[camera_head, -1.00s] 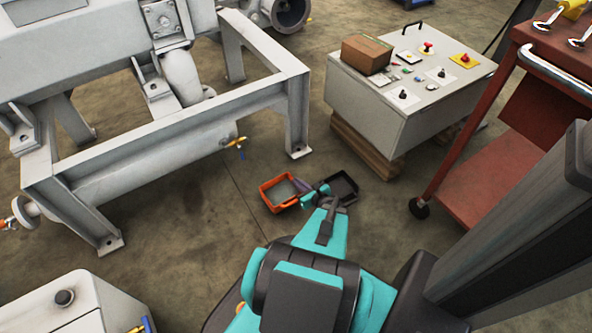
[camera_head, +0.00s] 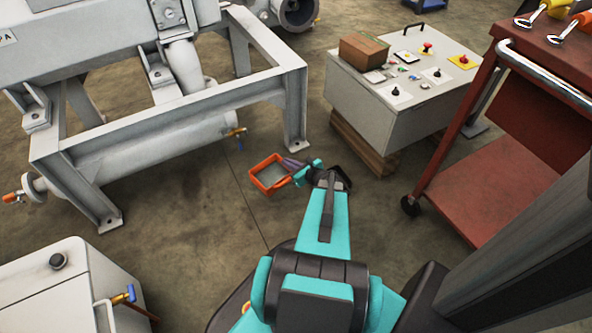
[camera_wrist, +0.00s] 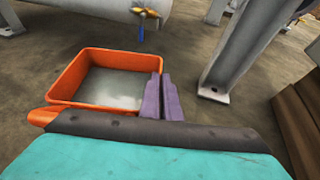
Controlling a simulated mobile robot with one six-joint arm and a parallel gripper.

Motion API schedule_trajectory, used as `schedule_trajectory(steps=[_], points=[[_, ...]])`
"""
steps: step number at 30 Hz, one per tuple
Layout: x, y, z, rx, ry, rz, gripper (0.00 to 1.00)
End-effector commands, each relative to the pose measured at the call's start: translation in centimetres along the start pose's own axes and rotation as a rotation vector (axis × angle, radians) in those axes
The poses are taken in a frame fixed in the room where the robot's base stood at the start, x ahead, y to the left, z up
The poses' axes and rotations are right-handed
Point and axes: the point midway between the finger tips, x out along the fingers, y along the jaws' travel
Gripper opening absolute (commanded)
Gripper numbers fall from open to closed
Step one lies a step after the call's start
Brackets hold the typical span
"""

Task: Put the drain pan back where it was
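The drain pan is an orange open tray (camera_head: 253,184) with a grey interior, low near the floor in the head view, in front of the machine frame. It fills the left middle of the wrist view (camera_wrist: 68,78) and looks level. My gripper (camera_head: 296,166) is at the pan's right side. Its purple fingers (camera_wrist: 160,98) are close together at the pan's right wall and appear shut on its rim. The pan's near edge is partly hidden by my gripper body. I cannot tell whether the pan touches the floor.
A frame leg (camera_head: 295,112) stands right of the valve. A grey control box (camera_head: 385,112) on wood and a red cart (camera_head: 480,185) stand to the right. Floor left of the pan is clear.

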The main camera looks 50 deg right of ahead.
Motion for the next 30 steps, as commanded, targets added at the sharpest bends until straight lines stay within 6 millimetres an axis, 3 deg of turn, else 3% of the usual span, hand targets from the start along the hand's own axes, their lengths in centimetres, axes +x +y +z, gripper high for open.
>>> schedule_trajectory(steps=[15,30], points=[[5.6,7.9,14.4,-0.099,-0.003,0.232,0.0],[7.5,18.8,27.6,-0.194,-0.003,0.463,0.0]])
